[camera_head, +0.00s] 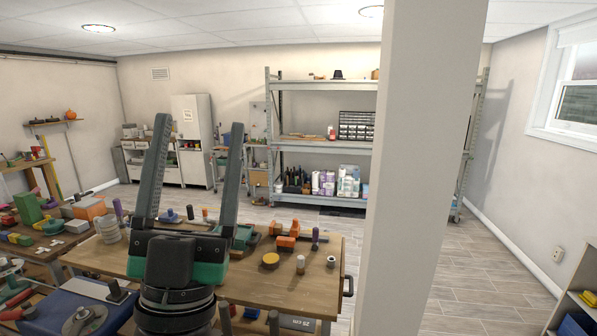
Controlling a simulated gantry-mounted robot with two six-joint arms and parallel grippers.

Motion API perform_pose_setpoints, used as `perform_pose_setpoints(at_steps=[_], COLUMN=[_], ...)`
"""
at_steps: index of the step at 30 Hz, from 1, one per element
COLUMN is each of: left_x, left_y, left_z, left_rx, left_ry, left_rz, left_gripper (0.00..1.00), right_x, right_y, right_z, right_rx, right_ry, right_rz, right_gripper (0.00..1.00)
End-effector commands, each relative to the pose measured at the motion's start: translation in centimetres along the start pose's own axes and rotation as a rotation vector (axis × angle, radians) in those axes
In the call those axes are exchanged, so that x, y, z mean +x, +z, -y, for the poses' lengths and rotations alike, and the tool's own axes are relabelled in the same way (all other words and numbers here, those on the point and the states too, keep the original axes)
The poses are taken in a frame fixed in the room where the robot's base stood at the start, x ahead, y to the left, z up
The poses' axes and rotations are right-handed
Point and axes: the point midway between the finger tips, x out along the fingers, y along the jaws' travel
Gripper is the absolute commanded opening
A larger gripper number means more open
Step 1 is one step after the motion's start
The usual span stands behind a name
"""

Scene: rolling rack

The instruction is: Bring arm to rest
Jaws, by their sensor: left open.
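My left gripper (190,165) stands upright in the lower left middle of the head view. Its two long grey fingers point up and are wide apart, with nothing between them. The black and green gripper body is in front of a wooden workbench (333,278) and hides part of it. I cannot tell the gap between the gripper and the bench top. My right gripper is not in view.
Several small tools and blocks lie on the bench, among them an orange block (286,242) and a yellow disc (270,261). A pale column (418,170) rises at right of centre. A metal rack (320,147) stands at the back. Wooden-plank floor (475,275) is clear at right.

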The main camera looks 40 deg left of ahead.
Motion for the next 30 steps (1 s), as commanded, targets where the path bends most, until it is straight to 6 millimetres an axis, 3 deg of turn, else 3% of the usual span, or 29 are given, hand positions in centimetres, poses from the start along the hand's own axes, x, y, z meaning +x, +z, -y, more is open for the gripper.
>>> perform_pose_setpoints(at_steps=[1,3,6,9,17,25,30], left_x=[0.2,-0.2,-1.1,-1.6,-1.4,5.2,5.4], left_y=[-1.1,-2.4,-4.4,-5.3,-5.3,-8.2,-8.3], left_z=[-1.9,-4.9,-8.0,-9.2,-9.3,-8.2,-8.2], left_rx=[-0.246,-0.518,-0.737,-0.813,-0.814,-0.811,-0.810], left_ry=[0.069,0.186,0.318,0.375,0.378,0.377,0.377], left_rz=[0.056,0.132,0.197,0.224,0.228,0.228,0.229], left_gripper=[0.75,0.75,0.75,0.75,0.75,0.75,0.75], right_x=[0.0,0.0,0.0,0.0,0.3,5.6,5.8], right_y=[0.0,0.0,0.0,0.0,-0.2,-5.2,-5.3], right_z=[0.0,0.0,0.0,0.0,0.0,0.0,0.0], right_rx=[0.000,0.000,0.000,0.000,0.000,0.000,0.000], right_ry=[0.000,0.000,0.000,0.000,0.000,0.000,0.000], right_rz=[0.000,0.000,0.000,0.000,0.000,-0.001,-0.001], right_gripper=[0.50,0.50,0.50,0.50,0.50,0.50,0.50])
